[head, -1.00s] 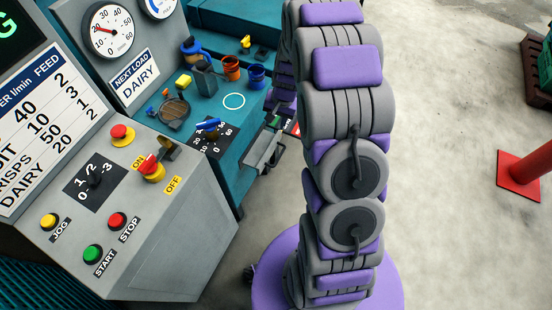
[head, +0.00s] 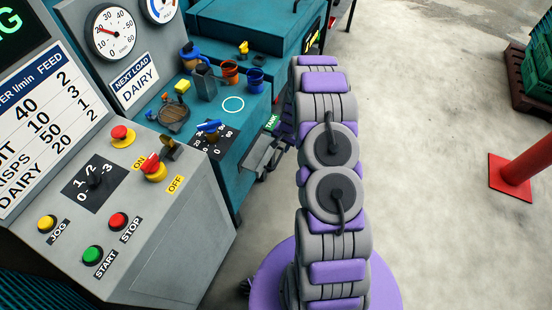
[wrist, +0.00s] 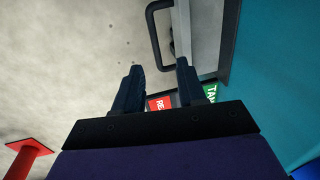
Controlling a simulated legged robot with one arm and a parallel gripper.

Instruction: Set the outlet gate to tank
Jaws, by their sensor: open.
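The outlet area sits at the near right corner of the teal machine in the head view, with a grey metal chute (head: 262,155) and a green TANK label (head: 271,122). In the wrist view the green label (wrist: 210,91) is at right of my fingers and a red label (wrist: 160,103), partly hidden, shows between them. A dark bent handle (wrist: 153,32) stands beyond the fingertips on a grey panel (wrist: 206,35). My gripper (wrist: 159,66) is open, with nothing between its fingers. In the head view my arm hides it.
A control panel (head: 150,235) with buttons and a dial stands at left. A teal machine top (head: 235,120) carries small cups and a blue-handled dial (head: 210,127). A red post (head: 520,170) stands at right. The concrete floor between is clear.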

